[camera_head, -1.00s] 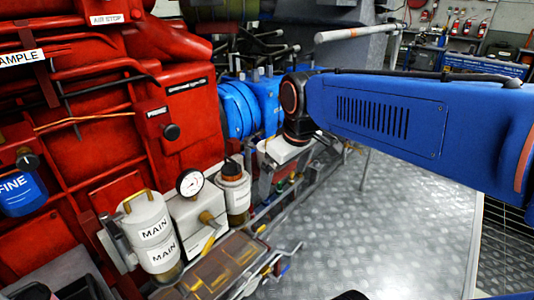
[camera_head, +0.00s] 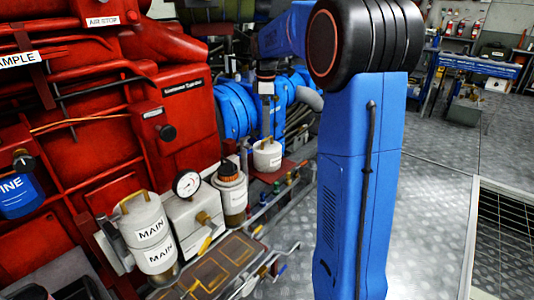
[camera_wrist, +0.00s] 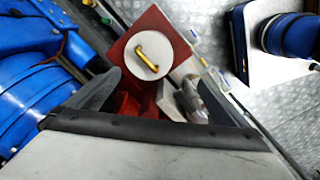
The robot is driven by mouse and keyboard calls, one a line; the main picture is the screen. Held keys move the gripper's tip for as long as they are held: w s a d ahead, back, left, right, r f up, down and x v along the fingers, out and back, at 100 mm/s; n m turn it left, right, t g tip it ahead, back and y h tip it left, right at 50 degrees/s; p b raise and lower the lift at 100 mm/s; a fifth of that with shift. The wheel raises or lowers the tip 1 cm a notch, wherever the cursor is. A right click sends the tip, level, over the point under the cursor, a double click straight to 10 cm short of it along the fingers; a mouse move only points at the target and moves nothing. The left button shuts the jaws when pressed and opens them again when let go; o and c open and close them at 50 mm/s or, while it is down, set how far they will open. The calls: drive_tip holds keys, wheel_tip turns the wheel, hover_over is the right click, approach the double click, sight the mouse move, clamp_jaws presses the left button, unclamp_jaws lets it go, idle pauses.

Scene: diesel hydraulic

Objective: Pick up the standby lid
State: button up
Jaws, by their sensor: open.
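A white round lid (camera_wrist: 148,56) with a yellow bar handle (camera_wrist: 147,52) sits over a red square base in the wrist view. I take it as the standby lid, though no label on it is readable. In the head view it tops a small white canister (camera_head: 267,156) on a red base. My gripper (camera_wrist: 152,88) is open and empty, its two dark fingers at the lower left and lower right of the lid, apart from it. In the head view, my wrist is above the canister, and the fingers are hard to make out.
The red engine (camera_head: 160,90) fills the left. Blue cylinders (camera_wrist: 30,95) lie left of my gripper. A sectioned tray (camera_head: 215,268) lies in front.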

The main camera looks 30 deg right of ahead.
sight(267, 157)
drive_tip(key=shift+w+d+f+n, duration=0.2)
drive_tip(key=shift+w+d+f, duration=0.1)
drive_tip(key=shift+w+d, duration=0.25)
drive_tip(key=shift+w+d+f+n, duration=0.2)
drive_tip(key=shift+w+d+f, duration=0.1)
drive_tip(key=shift+w+d, duration=0.25)
drive_tip(key=shift+w+f, duration=0.15)
drive_tip(key=shift+f, duration=0.15)
wheel_tip(267, 157, down, 17)
drive_tip(key=shift+r, duration=0.15)
drive_tip(key=c, duration=1)
